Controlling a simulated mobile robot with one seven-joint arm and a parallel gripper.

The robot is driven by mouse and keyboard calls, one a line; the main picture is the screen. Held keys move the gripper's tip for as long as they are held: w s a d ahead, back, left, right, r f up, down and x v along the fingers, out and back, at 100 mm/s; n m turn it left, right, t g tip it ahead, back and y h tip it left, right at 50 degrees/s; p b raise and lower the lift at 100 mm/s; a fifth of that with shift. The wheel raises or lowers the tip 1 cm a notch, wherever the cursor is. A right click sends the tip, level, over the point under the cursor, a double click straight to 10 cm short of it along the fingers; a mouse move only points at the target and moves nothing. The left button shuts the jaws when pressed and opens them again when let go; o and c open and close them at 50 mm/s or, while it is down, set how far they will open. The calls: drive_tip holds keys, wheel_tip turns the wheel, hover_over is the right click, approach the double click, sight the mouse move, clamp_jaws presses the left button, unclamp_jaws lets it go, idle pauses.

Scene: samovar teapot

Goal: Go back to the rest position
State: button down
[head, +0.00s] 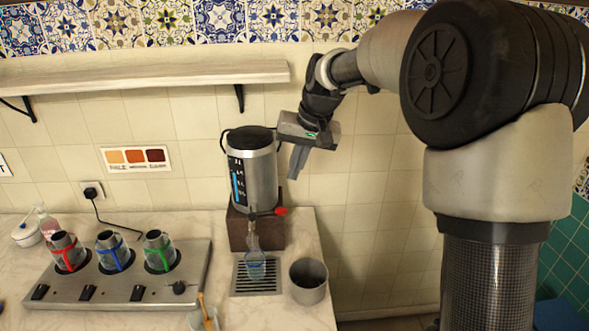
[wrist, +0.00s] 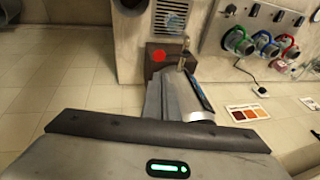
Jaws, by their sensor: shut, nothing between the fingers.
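My gripper (head: 297,163) is raised in the air just right of the steel samovar (head: 262,180), with its fingers pointing down. It is shut and holds nothing. In the wrist view, the closed fingers (wrist: 153,101) are beside the samovar's body (wrist: 187,92); I cannot tell whether they touch it. The samovar stands on a brown block (head: 262,233) and has a red tap handle (head: 281,211). A clear glass with a blue mark (head: 256,268) stands on the drip grate (head: 272,287) below the tap.
A metal pot (head: 308,284) stands right of the grate. A steel stand (head: 125,293) on the left holds red, blue and green banded pots. A wooden shelf (head: 140,74) is on the wall above. Open floor lies right of the counter.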

drive_tip(key=shift+s, duration=0.1)
drive_tip(key=s+d+r+h, duration=0.1)
drive_tip(key=s+d+r, duration=0.3)
drive_tip(key=s, duration=0.6)
drive_tip(key=s+d+t, duration=0.1)
drive_tip(key=s+d, duration=0.2)
drive_tip(key=s, duration=0.8)
drive_tip(key=s+d+f+t+h, duration=0.1)
drive_tip(key=s+d, duration=0.1)
drive_tip(key=s, duration=0.9)
drive_tip(key=shift+d+f+h, duration=0.2)
drive_tip(key=shift+d+h, duration=0.1)
drive_tip(key=shift+d, duration=0.1)
